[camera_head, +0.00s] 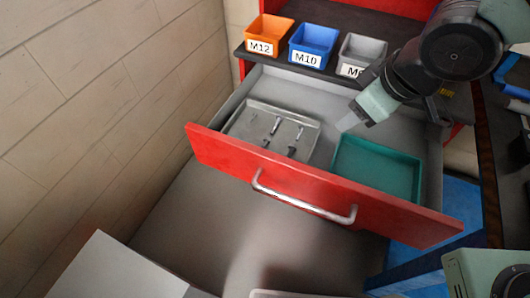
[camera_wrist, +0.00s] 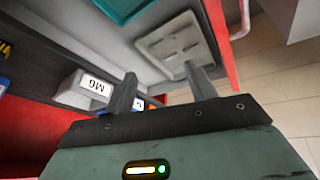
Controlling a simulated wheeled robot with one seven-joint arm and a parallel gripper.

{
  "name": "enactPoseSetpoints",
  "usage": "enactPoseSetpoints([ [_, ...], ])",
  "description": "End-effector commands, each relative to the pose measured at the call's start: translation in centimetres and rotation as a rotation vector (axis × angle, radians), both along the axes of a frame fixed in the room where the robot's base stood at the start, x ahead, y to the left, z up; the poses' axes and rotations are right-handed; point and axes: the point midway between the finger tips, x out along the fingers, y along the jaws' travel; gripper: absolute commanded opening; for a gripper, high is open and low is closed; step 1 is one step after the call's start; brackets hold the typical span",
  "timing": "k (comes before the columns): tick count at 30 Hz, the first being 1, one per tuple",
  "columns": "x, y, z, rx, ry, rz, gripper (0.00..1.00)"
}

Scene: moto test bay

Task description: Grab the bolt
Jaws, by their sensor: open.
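Two slim metallic bolts lie in a grey tray (camera_head: 248,122) inside the open red drawer. One bolt (camera_head: 274,127) is on the left and another bolt (camera_head: 296,141) is to its right, both with dark lower ends. My gripper (camera_head: 348,121) is open and empty above the drawer, to the right of the grey tray. In the wrist view my gripper's two fingers (camera_wrist: 160,80) stand apart with nothing between them. The grey tray (camera_wrist: 158,42) shows beyond the fingers there; the bolts in it are too small to make out clearly.
A teal tray (camera_head: 375,170) lies in the drawer's right side. The drawer front (camera_head: 225,150) has a metal handle (camera_head: 300,203). Behind stand an orange M12 bin (camera_head: 266,30), a blue M10 bin (camera_head: 312,42) and a grey bin (camera_head: 361,50). A wall (camera_head: 90,100) is at the left.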

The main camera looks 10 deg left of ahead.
Motion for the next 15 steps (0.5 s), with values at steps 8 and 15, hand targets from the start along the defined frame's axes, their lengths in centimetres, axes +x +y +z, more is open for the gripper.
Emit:
enactPoseSetpoints([
  [8,4.6,3.9,-8.8,0.279,-0.095,0.3,0.56],
  [15,4.0,5.3,-10.5,0.399,-0.074,0.417,0.56],
])
